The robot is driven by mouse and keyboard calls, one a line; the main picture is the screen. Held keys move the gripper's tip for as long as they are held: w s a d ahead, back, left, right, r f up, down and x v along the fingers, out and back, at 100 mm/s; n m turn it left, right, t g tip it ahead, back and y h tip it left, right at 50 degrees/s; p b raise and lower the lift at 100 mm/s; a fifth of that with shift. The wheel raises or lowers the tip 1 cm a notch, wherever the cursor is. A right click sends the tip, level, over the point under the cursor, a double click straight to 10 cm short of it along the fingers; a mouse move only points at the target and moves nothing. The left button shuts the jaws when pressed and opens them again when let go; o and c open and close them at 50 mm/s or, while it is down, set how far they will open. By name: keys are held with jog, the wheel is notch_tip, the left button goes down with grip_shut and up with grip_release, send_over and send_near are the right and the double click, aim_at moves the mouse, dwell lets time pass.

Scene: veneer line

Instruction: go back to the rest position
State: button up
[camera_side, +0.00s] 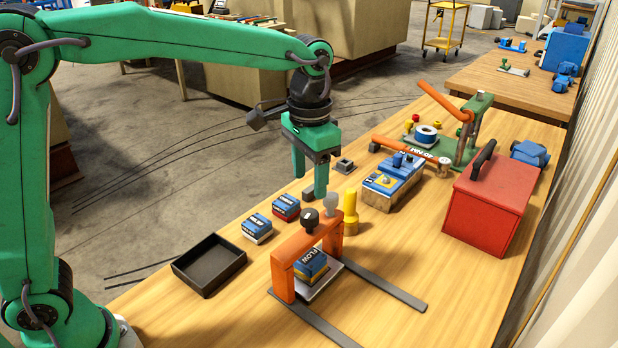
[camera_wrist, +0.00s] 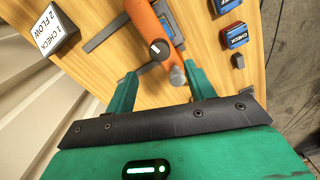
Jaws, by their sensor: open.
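My gripper (camera_side: 309,188) hangs above the workbench (camera_side: 400,325), fingers pointing down, spread with nothing between them. It is behind the orange bridge fixture (camera_side: 286,270) in the side view. In the wrist view the open fingers of my gripper (camera_wrist: 160,74) frame part of the orange fixture (camera_wrist: 146,22) and its grey knob (camera_wrist: 177,76). My arm is stretched out over the bench from the left. A blue-and-yellow block labelled FLOW (camera_side: 311,266) sits under the fixture on a pale plate.
A black tray (camera_side: 222,277) is empty. White-based (camera_side: 257,229) and red-based (camera_side: 286,207) labelled blocks stand beside it. A yellow peg (camera_side: 350,212), a blue device (camera_side: 394,183), a red toolbox (camera_side: 487,212) and a green lever fixture (camera_side: 471,132) stand farther right. A lettered sign (camera_wrist: 52,32) shows in the wrist view.

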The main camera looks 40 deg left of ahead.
dwell(0.3)
jog(key=shift+s+a+r, duration=0.3)
jog(key=shift+a, duration=0.15)
jog(key=s+a+n+t, duration=0.2)
jog(key=s+a, duration=0.5)
jog(key=s, duration=0.2)
jog(key=s+a+n+t, duration=0.1)
jog(key=s+a+t, duration=0.2)
jog(key=s+a, duration=0.4)
jog(key=s, duration=0.3)
jog(key=shift+n+t, duration=0.3)
jog(key=shift+n, duration=0.1)
